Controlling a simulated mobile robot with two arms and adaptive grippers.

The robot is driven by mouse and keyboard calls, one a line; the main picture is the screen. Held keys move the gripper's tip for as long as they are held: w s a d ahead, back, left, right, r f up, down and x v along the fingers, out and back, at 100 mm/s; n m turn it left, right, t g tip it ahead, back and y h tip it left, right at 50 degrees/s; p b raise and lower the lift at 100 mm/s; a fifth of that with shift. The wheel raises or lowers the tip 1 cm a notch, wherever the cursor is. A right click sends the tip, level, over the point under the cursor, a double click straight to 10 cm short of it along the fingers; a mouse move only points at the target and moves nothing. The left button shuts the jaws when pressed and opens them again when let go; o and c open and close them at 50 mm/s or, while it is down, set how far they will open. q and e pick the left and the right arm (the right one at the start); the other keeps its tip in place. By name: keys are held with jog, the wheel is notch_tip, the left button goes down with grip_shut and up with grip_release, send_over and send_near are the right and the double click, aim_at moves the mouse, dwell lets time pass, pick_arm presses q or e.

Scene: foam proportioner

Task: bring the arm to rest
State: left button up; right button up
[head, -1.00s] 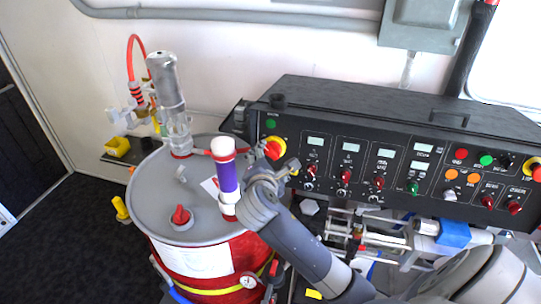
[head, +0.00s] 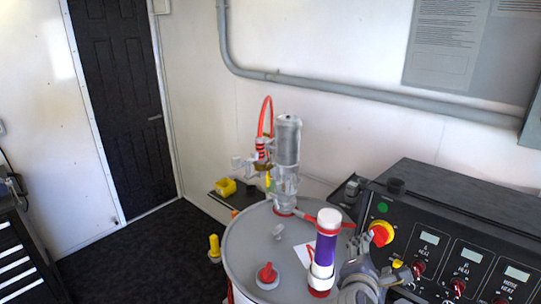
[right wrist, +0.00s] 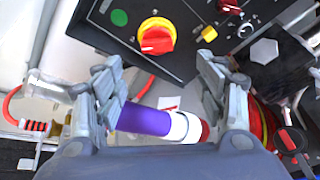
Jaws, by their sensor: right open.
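My right gripper (head: 362,272) is at the lower edge of the head view, just right of a purple cylinder with a white cap (head: 324,250) that stands upright on the drum lid. In the right wrist view my right gripper (right wrist: 160,78) has its fingers spread wide. The purple cylinder (right wrist: 146,120) shows across the gap between them; I cannot tell whether a finger touches it. My right arm's links are mostly out of the head view. My left gripper is not in view.
The grey-lidded drum (head: 245,250) carries a clear-and-metal pump (head: 287,150) and a red knob (head: 267,273). A black control panel (head: 455,250) stands at the right, its red-and-yellow switch (head: 382,233) close to my gripper. The dark floor (head: 140,255) at left is clear.

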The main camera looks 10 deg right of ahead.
jog(key=s+a+f+m+g+y, duration=0.45)
jog(key=s+f+m, duration=0.35)
jog(key=s+f, duration=0.3)
jog(key=s+a+f+m+g+y, duration=0.4)
jog(key=s+f+m, duration=0.45)
jog(key=s, duration=0.45)
notch_tip(320, 180, down, 35)
jog(key=s+a+b, duration=0.1)
jog(key=s+b, duration=0.2)
jog(key=b, duration=0.5)
jog(key=s+d+f+b, duration=0.1)
jog(key=s+f+b, duration=0.2)
jog(key=s+f, duration=0.5)
jog(key=s+d+f+g+b, duration=0.1)
jog(key=s+f+b, duration=0.2)
jog(key=s+f, duration=0.5)
notch_tip(320, 180, down, 7)
jog(key=shift+d+r, duration=0.2)
jog(key=shift+d, duration=0.1)
